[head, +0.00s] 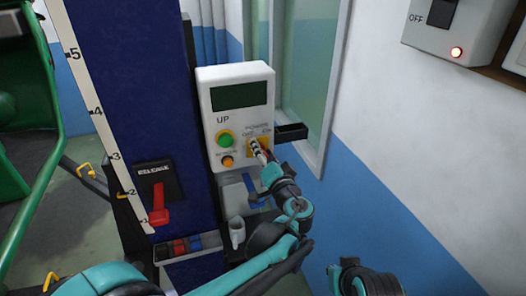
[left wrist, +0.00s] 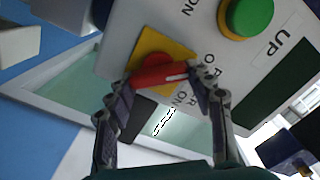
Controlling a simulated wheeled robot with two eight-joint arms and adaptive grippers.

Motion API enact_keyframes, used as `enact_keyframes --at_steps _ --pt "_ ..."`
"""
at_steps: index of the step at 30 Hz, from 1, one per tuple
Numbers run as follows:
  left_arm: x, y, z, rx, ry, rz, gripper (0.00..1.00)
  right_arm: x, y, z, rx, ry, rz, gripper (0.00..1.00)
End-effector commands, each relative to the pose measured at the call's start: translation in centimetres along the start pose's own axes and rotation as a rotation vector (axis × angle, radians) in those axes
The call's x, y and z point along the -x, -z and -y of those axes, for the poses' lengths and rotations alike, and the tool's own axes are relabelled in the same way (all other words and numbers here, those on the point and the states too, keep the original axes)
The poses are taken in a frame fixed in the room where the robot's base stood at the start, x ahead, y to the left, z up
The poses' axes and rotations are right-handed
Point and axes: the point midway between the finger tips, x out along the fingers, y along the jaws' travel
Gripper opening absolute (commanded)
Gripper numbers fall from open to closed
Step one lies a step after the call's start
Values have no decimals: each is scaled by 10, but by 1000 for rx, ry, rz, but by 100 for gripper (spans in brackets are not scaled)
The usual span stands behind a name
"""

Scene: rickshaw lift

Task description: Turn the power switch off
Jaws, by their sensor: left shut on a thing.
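The power switch is a red knob (left wrist: 155,74) on a yellow plate (left wrist: 164,45), on the front of a white control box (head: 212,100). My left gripper (head: 258,148) reaches up to it from the lower right in the head view. In the left wrist view its two fingers (left wrist: 158,88) are closed on both ends of the red knob. A white mark shows on the knob's right end there. The fingers partly cover the labels, and I cannot tell which one the mark points at. Part of my right arm shows at the bottom right of the head view, without its fingers.
A green button (head: 224,139), an orange button (head: 227,161) and a dark display (head: 239,95) are on the same box. A red release lever (head: 158,204) is on the blue column. A grey switch box (head: 458,32) with a lit red lamp hangs at upper right.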

Motion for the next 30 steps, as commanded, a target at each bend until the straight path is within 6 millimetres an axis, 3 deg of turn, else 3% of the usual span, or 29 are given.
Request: enact_keyframes --at_steps 6,7,9,20,30 --pt "0 -1 -1 4 -2 2 24 0 0 0 0 0 0 0" --pt "0 -1 -1 4 -2 2 58 0 0 0 0 0 0 0" --pt "0 -1 0 3 -1 2 74 0 0 0 0 0 0 0" --pt "4 0 0 1 -1 0 74 0 0 0 0 0 0 0" --pt "58 0 -1 1 -3 -1 74 0 0 0 0 0 0 0"
